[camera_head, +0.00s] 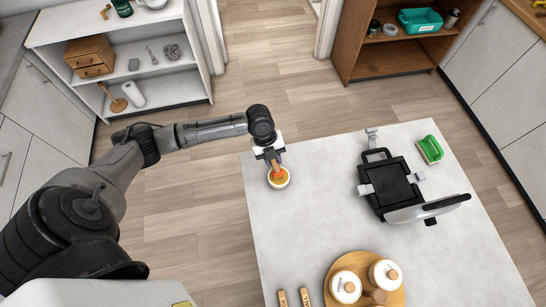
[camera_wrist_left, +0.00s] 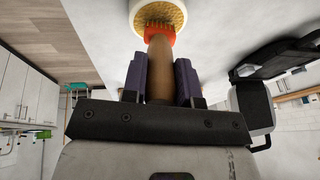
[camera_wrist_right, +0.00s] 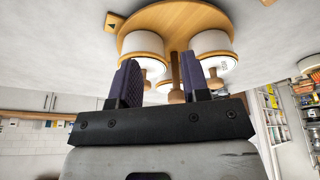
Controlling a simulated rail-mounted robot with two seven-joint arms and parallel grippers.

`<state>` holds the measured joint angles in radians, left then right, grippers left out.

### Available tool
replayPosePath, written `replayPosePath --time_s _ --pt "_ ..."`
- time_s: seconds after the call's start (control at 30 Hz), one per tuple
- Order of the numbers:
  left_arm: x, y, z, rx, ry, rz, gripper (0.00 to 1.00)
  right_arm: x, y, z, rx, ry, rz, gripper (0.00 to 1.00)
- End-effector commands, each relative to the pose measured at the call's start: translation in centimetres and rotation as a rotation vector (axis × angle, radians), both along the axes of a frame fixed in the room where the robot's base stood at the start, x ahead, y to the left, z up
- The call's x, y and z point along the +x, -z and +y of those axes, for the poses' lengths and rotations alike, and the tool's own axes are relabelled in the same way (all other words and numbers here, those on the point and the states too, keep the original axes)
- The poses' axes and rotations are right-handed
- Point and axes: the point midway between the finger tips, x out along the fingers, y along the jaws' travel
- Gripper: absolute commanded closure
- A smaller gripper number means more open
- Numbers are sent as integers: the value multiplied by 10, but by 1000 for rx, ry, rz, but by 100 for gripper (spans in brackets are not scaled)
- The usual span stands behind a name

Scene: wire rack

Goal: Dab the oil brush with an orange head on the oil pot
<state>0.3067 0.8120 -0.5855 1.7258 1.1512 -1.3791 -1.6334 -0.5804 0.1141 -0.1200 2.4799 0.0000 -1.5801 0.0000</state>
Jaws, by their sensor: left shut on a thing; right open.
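My left gripper (camera_head: 272,158) is shut on the wooden handle of the oil brush (camera_wrist_left: 160,70), which stands roughly upright between the two fingers. The brush's orange head (camera_wrist_left: 158,34) points down at the oil pot. The oil pot (camera_wrist_left: 134,8) is a small white round bowl with golden oil inside; it also shows in the head view (camera_head: 285,184) near the table's left edge. The bristles are at the pot's opening, over the oil; how deep they reach, I cannot tell. My right gripper (camera_wrist_right: 158,76) is open and empty, facing a wooden tray with jars.
The table (camera_head: 310,220) is clear between pot and tray.

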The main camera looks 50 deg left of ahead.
Motion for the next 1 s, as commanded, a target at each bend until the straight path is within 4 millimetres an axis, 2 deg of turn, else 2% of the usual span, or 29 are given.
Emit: replayPosePath --time_s 0.33,1.0 --pt "-1 -5 1 3 0 2 96 0 -6 0 -2 -2 0 57" --pt "0 -57 0 1 0 0 96 0 -53 -3 -9 -5 0 57"
